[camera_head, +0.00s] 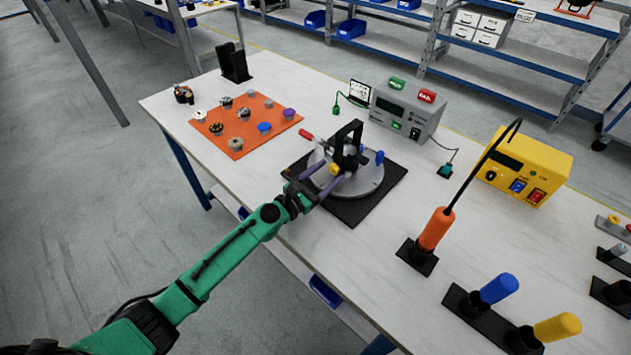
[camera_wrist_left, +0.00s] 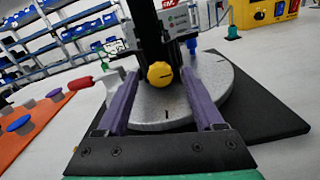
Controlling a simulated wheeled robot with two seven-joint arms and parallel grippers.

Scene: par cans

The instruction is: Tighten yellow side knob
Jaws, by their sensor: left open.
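The yellow side knob (camera_head: 334,169) sits low on the side of a black upright frame (camera_head: 349,140), above a round grey turntable (camera_head: 371,181). In the left wrist view the yellow knob (camera_wrist_left: 160,74) is centred between the purple fingertips of my left gripper (camera_wrist_left: 160,80). In the head view my left gripper (camera_head: 325,174) reaches in over the turntable's near edge. Its fingers are apart, with a visible gap on each side of the knob; I see no contact. A blue knob (camera_head: 379,157) and a red handle (camera_head: 306,134) are on other sides. My right gripper is not in view.
An orange mat (camera_head: 254,138) with several small knobs lies to the left. A grey control box (camera_head: 407,108) stands behind the turntable and a yellow box (camera_head: 540,165) to the right. An orange-handled tool (camera_head: 436,230) stands upright at the front right.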

